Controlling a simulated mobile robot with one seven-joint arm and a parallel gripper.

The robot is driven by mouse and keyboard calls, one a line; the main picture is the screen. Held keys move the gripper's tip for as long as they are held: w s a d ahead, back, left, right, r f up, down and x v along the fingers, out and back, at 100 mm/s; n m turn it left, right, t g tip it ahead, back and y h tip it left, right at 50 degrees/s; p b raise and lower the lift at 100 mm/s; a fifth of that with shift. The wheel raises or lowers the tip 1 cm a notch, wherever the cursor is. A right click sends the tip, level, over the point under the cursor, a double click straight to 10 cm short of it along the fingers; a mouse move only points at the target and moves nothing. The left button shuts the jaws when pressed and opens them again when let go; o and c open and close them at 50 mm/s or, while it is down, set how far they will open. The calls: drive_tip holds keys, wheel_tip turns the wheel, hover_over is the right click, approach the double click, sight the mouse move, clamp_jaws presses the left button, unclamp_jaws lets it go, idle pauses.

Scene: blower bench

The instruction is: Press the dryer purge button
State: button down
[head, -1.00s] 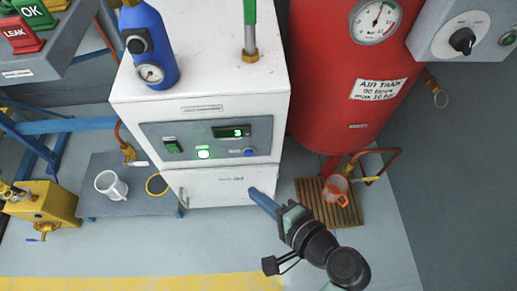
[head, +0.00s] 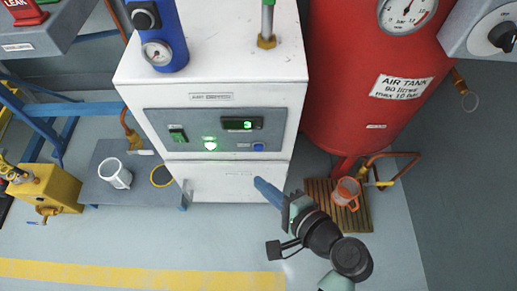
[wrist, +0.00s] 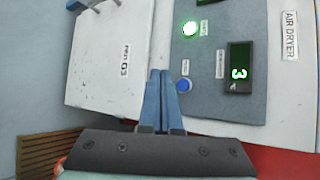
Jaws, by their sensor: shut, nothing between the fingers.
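The white air dryer (head: 215,82) stands in the middle of the head view. Its grey front panel (head: 167,120) carries a small blue button (head: 258,147) at the lower right. The blue button also shows in the wrist view (wrist: 184,86), beside the display with a green 3 (wrist: 238,68). Its small label is too blurred to read. My gripper (head: 257,180) is shut and empty, its blue fingers just below the panel in the head view. In the wrist view the fingertips (wrist: 160,72) are left of the button and appear apart from it.
A lit green lamp (head: 210,145) and a green switch (head: 177,135) share the panel. The red air tank (head: 345,100) stands close on the right, with an orange jug (head: 346,192) on a slatted mat below. A white mug (head: 115,174) stands at left.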

sight(258, 147)
drive_tip(key=shift+w, duration=2.65)
drive_tip(key=shift+w, duration=0.4)
drive_tip(key=shift+w, duration=0.35)
idle(0.4)
idle(0.4)
drive_tip(key=shift+s+p, duration=0.8)
